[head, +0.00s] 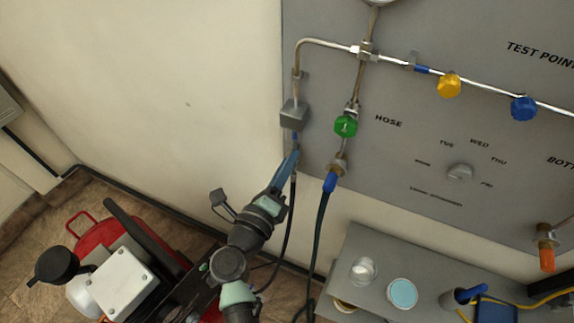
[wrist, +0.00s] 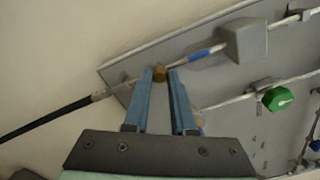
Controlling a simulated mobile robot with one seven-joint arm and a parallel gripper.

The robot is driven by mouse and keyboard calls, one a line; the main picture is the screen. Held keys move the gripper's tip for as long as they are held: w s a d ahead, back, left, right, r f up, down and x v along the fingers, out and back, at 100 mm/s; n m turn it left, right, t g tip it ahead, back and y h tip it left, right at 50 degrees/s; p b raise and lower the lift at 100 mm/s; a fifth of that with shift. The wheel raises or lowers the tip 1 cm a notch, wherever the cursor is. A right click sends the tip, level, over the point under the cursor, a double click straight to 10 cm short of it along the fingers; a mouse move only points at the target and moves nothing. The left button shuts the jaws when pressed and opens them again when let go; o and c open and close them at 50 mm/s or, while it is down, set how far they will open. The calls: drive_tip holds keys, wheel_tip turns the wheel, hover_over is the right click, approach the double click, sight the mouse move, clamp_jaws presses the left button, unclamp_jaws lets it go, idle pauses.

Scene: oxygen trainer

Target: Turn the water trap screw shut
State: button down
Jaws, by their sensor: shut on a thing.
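The water trap screw is a small brass knob (wrist: 159,73) between the tips of my gripper (wrist: 160,75) in the wrist view. My gripper's blue fingers are closed on it. In the head view my gripper (head: 295,150) reaches up to the thin pipe below a grey box (head: 294,114); the fingers hide the screw there. The grey box also shows in the wrist view (wrist: 245,40), with a blue-banded pipe running from it to the screw. How far the screw is turned cannot be told.
A green knob (head: 346,126) and a blue-ended hose (head: 329,183) are close to the right of my gripper. A black hose hangs below the pipe. A grey shelf (head: 340,262) with cups stands lower right.

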drive_tip(key=shift+m+b, duration=0.55)
drive_tip(key=shift+m, duration=0.95)
drive_tip(key=c, duration=0.7)
unclamp_jaws()
drive_tip(key=shift+c, duration=0.2)
drive_tip(key=b+v, duration=0.2)
drive_tip(key=v, duration=1.1)
